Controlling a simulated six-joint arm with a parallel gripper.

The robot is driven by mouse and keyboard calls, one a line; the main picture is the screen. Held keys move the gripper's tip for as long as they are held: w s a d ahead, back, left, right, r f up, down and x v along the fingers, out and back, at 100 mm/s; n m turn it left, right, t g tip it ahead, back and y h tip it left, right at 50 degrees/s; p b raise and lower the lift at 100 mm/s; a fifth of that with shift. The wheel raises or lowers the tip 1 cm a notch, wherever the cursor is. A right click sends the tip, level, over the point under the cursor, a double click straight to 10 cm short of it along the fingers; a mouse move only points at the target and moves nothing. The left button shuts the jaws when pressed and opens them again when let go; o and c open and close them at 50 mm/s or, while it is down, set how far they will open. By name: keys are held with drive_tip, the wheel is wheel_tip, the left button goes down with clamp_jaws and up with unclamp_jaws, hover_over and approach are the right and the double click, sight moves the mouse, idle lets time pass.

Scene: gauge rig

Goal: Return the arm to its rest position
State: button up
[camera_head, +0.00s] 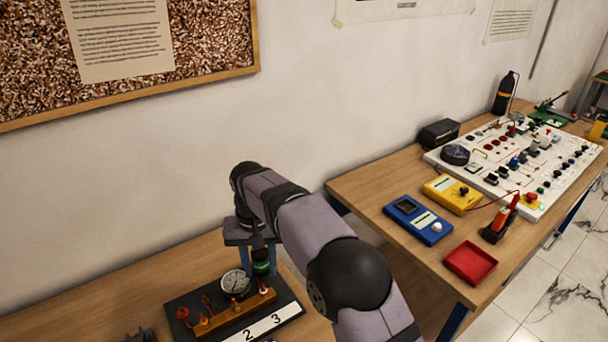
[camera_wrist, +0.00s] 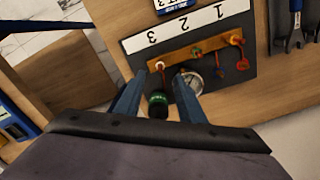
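My gripper (camera_head: 257,258) points down over the gauge rig on the near table, its two blue fingers spread apart. In the wrist view my gripper (camera_wrist: 159,82) is open, with a green knob or cap (camera_wrist: 158,103) seen between the fingers and a gap on each side. The same green cap (camera_head: 261,267) shows below the gripper in the head view. A round dial gauge (camera_head: 235,282) sits close beside it, and the gauge (camera_wrist: 191,82) is partly covered by a finger in the wrist view. My arm reaches across the middle of the head view.
On the right table stand a blue meter (camera_head: 418,220), a yellow meter (camera_head: 452,193), a red tray (camera_head: 470,263) and a white circuit panel (camera_head: 437,156).

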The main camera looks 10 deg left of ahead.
drive_tip(key=s+d+m, duration=0.1)
drive_tip(key=s+d, duration=0.1)
drive_tip(key=d, duration=1.8)
drive_tip(key=s+d+f+m, duration=0.1)
drive_tip(key=s+d, duration=0.6)
drive_tip(key=s, duration=0.1)
drive_tip(key=s+d+f+m, duration=0.1)
drive_tip(key=s+d+f, duration=0.1)
drive_tip(key=s+d, duration=0.6)
drive_tip(key=shift+s+f, duration=0.3)
